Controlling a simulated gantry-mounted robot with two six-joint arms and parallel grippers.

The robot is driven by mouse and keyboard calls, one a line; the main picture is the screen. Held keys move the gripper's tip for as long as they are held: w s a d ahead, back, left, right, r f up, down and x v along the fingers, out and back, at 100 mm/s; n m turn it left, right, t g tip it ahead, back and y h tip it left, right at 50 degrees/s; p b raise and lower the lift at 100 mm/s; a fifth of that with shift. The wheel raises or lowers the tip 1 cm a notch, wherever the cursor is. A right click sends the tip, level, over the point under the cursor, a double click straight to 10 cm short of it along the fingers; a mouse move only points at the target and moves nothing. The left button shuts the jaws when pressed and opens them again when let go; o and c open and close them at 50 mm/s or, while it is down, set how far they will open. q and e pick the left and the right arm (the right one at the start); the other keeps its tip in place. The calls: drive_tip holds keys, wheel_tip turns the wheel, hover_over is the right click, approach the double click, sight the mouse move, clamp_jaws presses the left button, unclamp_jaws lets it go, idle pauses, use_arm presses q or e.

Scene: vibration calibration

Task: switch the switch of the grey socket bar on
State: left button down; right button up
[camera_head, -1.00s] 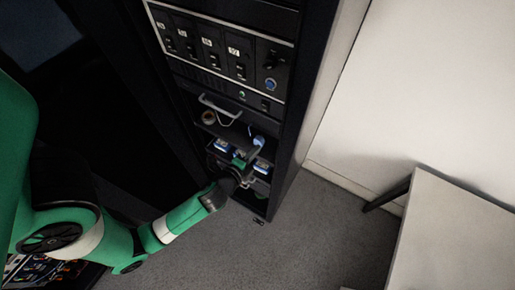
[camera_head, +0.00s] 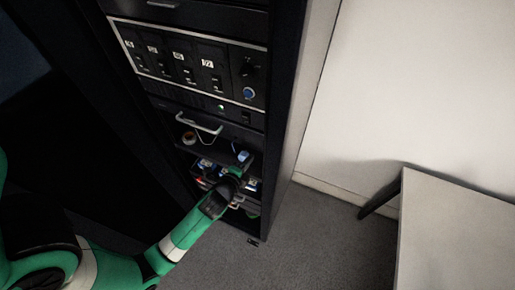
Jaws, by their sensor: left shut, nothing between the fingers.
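A tall black equipment rack (camera_head: 287,110) fills the middle of the head view. I cannot pick out the grey socket bar or its switch for certain; the low part of the rack is dark and partly behind my arm. My left gripper (camera_head: 235,181) is at the rack's open lower shelves, in front of small blue and green items. It is shut and empty. Whether it touches anything there, I cannot tell. My right gripper is not in view.
A panel with several numbered switches (camera_head: 183,65) and a blue knob (camera_head: 249,93) sits higher in the rack. Below it is a pale handle (camera_head: 199,123). A white table (camera_head: 455,225) stands at the right. Grey carpet (camera_head: 310,245) is clear between.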

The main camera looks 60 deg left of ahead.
use_arm(q)
drive_tip(key=r+x, duration=0.1)
drive_tip(key=x, duration=0.6)
drive_tip(key=shift+w+a, duration=0.35)
drive_tip(key=shift+w, duration=0.05)
drive_tip(key=shift+f+b, duration=0.15)
drive_tip(key=shift+b, duration=0.15)
drive_tip(key=shift+w+a+b, duration=0.1)
drive_tip(key=shift+b, duration=0.35)
drive_tip(key=shift+r+p, duration=0.8)
drive_tip(key=shift+p, duration=0.1)
